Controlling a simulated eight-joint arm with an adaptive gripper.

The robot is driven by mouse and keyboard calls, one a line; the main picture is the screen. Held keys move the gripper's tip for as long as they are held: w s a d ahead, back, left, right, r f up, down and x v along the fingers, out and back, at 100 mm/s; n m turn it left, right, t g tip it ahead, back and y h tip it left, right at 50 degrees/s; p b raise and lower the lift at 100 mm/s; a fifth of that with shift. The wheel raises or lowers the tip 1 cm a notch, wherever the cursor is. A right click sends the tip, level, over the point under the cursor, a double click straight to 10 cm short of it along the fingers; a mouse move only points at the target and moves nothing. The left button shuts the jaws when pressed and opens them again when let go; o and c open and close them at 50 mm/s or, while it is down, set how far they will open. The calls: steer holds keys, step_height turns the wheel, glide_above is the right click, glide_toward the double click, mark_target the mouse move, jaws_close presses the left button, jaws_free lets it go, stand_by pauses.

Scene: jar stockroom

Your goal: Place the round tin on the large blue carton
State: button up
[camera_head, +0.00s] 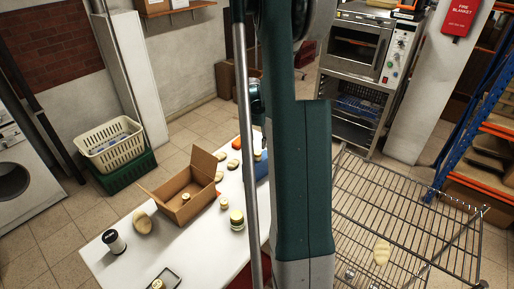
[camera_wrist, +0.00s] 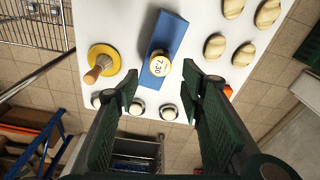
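The large blue carton (camera_wrist: 170,37) lies on the white table in the wrist view. A round, pale tin with a yellow rim and "7.30" on its top (camera_wrist: 160,65) appears on the carton's lower end, apart from my fingers. My gripper (camera_wrist: 162,84) is open and empty, its two dark green fingers spread on either side just below the tin in the picture. In the head view, a bit of the blue carton (camera_head: 262,168) shows beside my arm, which hides the rest. My gripper is small and partly hidden there.
The white table (camera_head: 180,251) also bears an open cardboard box (camera_head: 183,210), a jar (camera_head: 237,220), a dark cup (camera_head: 114,241) and several pale rounded items. A yellow disc with a wooden knob (camera_wrist: 103,60) stands left of the carton. A wire rack (camera_head: 400,215) stands right.

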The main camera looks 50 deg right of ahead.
steer(key=shift+a+r, duration=0.15)
steer(key=shift+r, duration=1.35)
steer(key=a+r+n+t, duration=0.1)
steer(key=a+r+n, duration=0.1)
steer(key=a+r, duration=0.6)
steer(key=a+r+n+t, duration=0.1)
steer(key=a+r+n, duration=0.2)
steer(key=a, duration=0.9)
steer(key=a+r+n+t, duration=0.1)
steer(key=a+r+n, duration=0.1)
steer(key=a+r, duration=0.6)
steer(key=s+a+n+t, duration=0.1)
steer(key=s+a+n, duration=0.2)
steer(key=a, duration=0.6)
steer(key=s+a+n+t+y, duration=0.1)
steer(key=s+a+n, duration=0.2)
steer(key=s+a, duration=0.4)
steer(key=s+a+n+t, duration=0.2)
steer(key=s+a, duration=0.4)
steer(key=a, duration=0.6)
steer(key=shift+a+f+n, duration=0.3)
steer(key=shift+n, duration=0.1)
